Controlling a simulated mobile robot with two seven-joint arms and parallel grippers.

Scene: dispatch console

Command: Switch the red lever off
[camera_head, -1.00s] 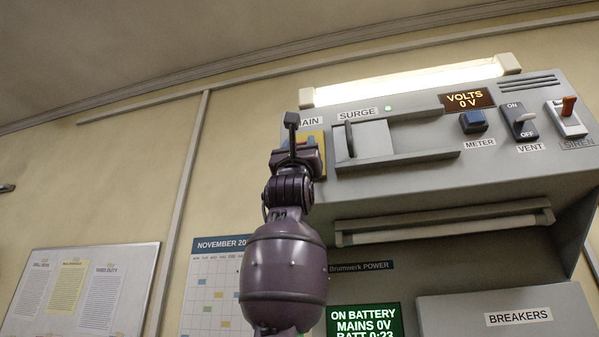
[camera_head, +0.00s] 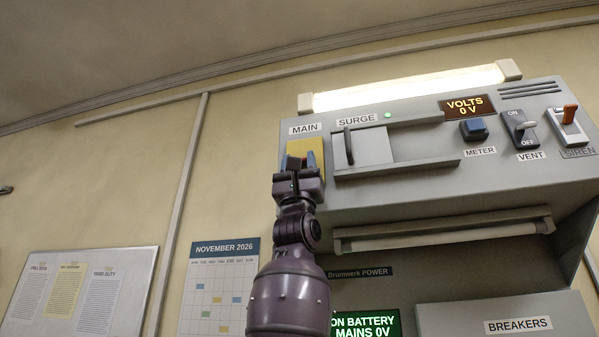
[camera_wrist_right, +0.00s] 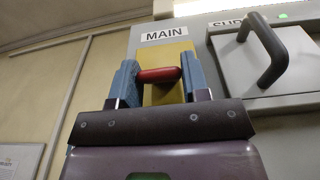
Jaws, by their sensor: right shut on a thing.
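The red lever (camera_wrist_right: 158,75) is a short red bar in front of the yellow plate (camera_wrist_right: 172,52) under the MAIN label. In the wrist view it lies crosswise between the two blue fingers of my right gripper (camera_wrist_right: 159,80), which is shut on it. In the head view my right gripper (camera_head: 301,163) is in front of the lower part of the yellow plate (camera_head: 308,147) and hides most of the lever. My left gripper is in neither view.
Right of the lever is the SURGE panel with a dark handle (camera_head: 348,146). A screen (camera_head: 365,325) reads ON BATTERY, MAINS 0V.

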